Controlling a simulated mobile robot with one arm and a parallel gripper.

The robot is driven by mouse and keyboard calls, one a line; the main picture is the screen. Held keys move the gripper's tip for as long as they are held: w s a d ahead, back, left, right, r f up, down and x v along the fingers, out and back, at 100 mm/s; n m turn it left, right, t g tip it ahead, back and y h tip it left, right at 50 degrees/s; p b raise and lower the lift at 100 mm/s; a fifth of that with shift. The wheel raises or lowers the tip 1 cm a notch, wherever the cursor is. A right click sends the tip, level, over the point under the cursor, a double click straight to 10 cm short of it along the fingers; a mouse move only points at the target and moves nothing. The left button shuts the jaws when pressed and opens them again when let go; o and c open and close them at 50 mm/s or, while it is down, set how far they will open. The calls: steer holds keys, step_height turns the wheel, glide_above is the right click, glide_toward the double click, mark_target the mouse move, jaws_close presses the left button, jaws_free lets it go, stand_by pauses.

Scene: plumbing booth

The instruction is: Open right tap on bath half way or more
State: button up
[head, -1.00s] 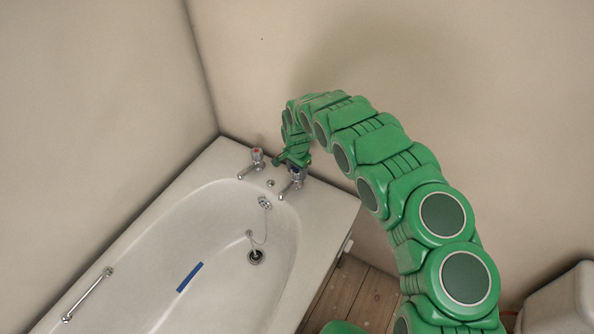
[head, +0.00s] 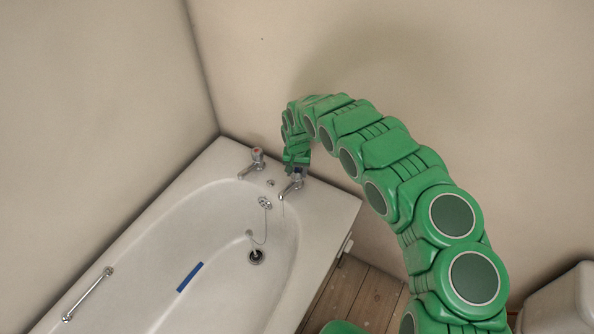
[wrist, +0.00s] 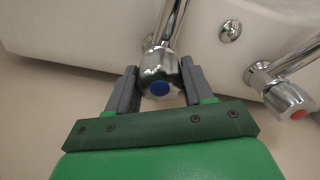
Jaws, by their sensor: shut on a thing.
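The right tap (head: 291,187) is chrome and stands on the far end of the bath (head: 335,215). My gripper (head: 297,166) comes down on its handle from above in the head view. In the wrist view, the tap's chrome knob with a blue cap (wrist: 159,88) sits between the two grey fingers of my gripper (wrist: 158,72), which are shut on it. A faint thin line shows below the right tap's spout in the head view; I cannot tell for sure that it is water. My gripper hides part of the knob there.
The left tap (head: 252,165), with a red cap, stands to the left on the same bath end. A plug chain (head: 262,238) hangs to the drain (head: 256,257). A blue strip (head: 190,277) lies in the bath. Walls stand close behind and to the left.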

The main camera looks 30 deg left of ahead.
mark_target(297, 169)
steer(key=n, duration=0.4)
steer(key=shift+n, duration=0.3)
steer(key=n, duration=0.3)
steer(key=shift+n, duration=0.4)
steer(key=n, duration=0.4)
steer(key=shift+n, duration=1.5)
steer(key=o, duration=1)
steer(key=shift+r, duration=3.9)
